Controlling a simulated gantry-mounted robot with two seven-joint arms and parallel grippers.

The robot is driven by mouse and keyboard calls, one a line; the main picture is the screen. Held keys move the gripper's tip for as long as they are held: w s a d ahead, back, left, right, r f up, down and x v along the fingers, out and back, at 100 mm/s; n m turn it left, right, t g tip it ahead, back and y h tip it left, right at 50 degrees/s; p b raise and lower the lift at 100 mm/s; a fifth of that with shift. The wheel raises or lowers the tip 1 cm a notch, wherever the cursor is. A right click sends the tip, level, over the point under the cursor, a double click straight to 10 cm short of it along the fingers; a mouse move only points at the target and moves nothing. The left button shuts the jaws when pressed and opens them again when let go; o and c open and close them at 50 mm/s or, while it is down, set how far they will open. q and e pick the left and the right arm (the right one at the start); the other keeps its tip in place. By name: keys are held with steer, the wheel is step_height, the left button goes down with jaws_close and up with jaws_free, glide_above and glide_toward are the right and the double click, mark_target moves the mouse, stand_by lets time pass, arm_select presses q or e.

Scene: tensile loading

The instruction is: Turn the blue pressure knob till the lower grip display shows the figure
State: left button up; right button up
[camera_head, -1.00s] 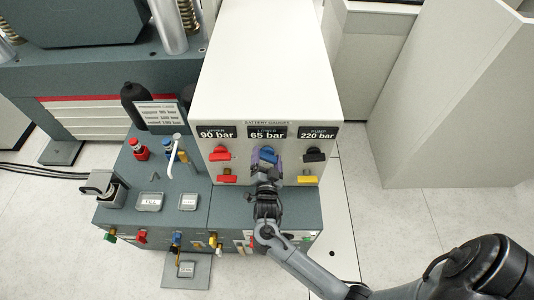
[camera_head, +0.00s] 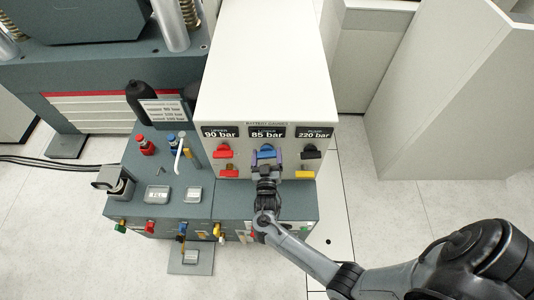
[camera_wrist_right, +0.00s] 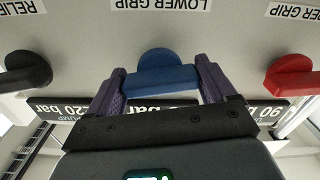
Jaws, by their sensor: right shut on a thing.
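The blue pressure knob (camera_head: 266,150) sits on the white cabinet front, under the lower grip display (camera_head: 267,132), which reads 85 bar. In the right wrist view the blue knob (camera_wrist_right: 160,76) lies between the two purple fingers of my right gripper (camera_wrist_right: 157,84), under the "LOWER GRIP" label. My right gripper (camera_head: 267,161) is shut on the knob, its fingers at the two ends of the bar. A white card (camera_head: 163,112) with several lines of figures stands left of the cabinet; its small print is too blurred to read surely. My left gripper is out of view.
A red knob (camera_head: 223,151) under the 90 bar display and a black knob (camera_head: 311,151) under the 220 bar display flank the blue one. A red lever (camera_head: 223,173) and a yellow lever (camera_head: 304,174) sit below. Bottles and small valves stand on the left bench.

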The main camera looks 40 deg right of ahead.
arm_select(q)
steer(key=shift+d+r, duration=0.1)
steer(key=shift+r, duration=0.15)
arm_select(e)
steer(key=shift+f+n, duration=0.15)
steer(key=shift+n, duration=0.25)
steer(key=o, duration=0.9)
steer(key=shift+d, duration=0.1)
